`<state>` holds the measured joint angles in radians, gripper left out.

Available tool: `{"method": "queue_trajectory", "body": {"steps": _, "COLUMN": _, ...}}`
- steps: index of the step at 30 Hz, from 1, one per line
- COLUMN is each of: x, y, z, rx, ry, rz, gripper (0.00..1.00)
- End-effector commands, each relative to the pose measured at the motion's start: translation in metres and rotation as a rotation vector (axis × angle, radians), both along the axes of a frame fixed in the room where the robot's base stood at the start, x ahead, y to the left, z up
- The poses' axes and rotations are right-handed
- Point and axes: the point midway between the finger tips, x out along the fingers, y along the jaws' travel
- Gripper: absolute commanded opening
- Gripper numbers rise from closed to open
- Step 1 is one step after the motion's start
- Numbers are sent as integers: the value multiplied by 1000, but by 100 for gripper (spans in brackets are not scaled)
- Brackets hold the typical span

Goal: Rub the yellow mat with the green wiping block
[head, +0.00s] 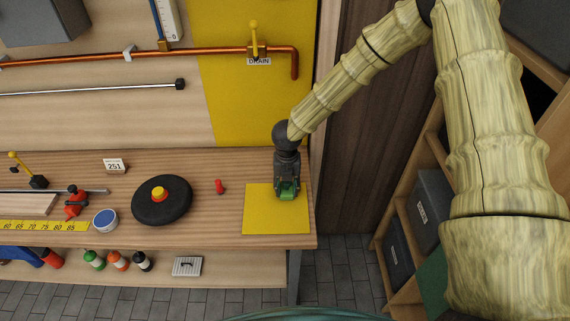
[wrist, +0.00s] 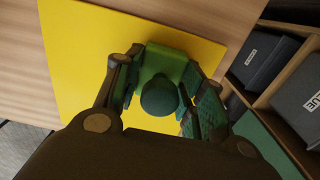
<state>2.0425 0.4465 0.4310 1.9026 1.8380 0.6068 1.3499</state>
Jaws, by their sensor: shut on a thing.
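The yellow mat (head: 262,222) lies flat on the right end of the wooden workbench, near its front edge. It also fills much of the wrist view (wrist: 80,55). My gripper (head: 287,190) is over the right part of the mat, pointing down. It is shut on the green wiping block (head: 288,196). In the wrist view the block (wrist: 165,65) sits between the two fingers, with a dark green rounded knob on it. The block is at or just above the mat; I cannot tell whether it touches. The fingers hide part of the block.
Left of the mat are a small red object (head: 219,187), a black disc with a red and yellow knob (head: 162,212) and a blue-topped tin (head: 105,219). A copper pipe (head: 215,52) runs along the back wall. Shelves with grey bins (head: 430,205) stand right of the bench.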

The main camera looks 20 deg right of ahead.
Motion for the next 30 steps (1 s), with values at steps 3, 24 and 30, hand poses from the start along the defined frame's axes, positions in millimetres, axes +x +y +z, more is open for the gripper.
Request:
{"method": "queue_trajectory", "body": {"steps": 3, "x": 1, "y": -2, "z": 4, "rx": -1, "ry": 1, "rz": 0, "gripper": 17}}
{"method": "queue_trajectory", "body": {"steps": 24, "x": 2, "y": 0, "z": 78, "rx": 1, "ry": 0, "rz": 3, "gripper": 17}}
{"method": "queue_trajectory", "body": {"steps": 30, "x": 2, "y": 0, "z": 82, "rx": 0, "ry": 0, "rz": 3, "gripper": 17}}
